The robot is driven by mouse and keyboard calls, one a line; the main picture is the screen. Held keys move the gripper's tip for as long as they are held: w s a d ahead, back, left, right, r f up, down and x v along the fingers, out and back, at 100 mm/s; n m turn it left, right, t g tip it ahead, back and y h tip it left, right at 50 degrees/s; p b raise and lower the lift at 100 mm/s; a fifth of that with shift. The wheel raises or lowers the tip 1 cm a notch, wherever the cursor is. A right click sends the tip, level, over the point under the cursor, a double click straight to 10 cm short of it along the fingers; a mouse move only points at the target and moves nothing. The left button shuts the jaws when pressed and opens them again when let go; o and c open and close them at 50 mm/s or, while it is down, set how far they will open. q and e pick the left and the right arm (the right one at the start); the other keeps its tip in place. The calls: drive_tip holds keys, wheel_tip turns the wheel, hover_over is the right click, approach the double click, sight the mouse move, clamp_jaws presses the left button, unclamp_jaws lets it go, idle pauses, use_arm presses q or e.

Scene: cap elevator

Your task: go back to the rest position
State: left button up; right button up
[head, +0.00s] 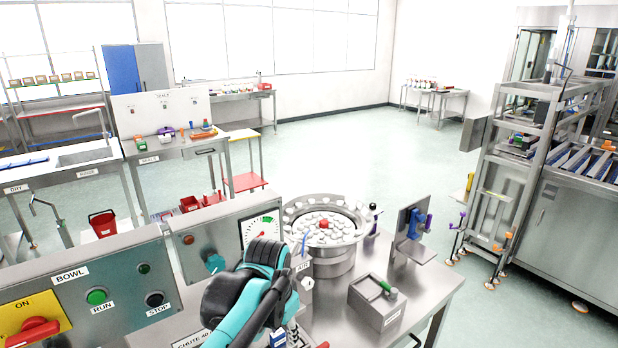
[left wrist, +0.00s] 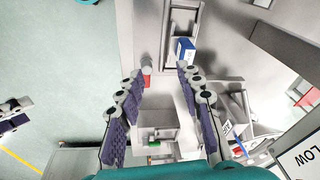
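My left arm, teal and black, comes in at the bottom of the head view. Its gripper (head: 265,255) is over the front of the steel bench, near the dial panel, with the fingers mostly hidden. In the left wrist view the two purple-padded fingers of the left gripper (left wrist: 159,74) stand wide apart with nothing held between them. Below them a small steel box (left wrist: 155,116) with a green part shows on the bench. My right gripper is in neither view.
A round steel bowl (head: 336,262) with many white caps and a red one stands behind the arm. A control panel (head: 95,285) with knobs is at left. A steel block with a green handle (head: 378,300) and an upright bracket (head: 412,232) stand at right. Open floor (head: 340,150) lies behind.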

use_arm(q)
drive_tip(key=s+a+f+n+t+b, duration=0.2)
drive_tip(key=s+a+f+n, duration=0.1)
drive_tip(key=s+a, duration=0.3)
drive_tip(key=s+a+f+n+t+b, duration=0.2)
drive_tip(key=s+a+f+n+t, duration=0.1)
drive_tip(key=s+a+f, duration=0.3)
drive_tip(key=shift+s+f+n+y, duration=0.3)
drive_tip(key=shift+s+n, duration=0.4)
drive_tip(key=shift+s, duration=0.35)
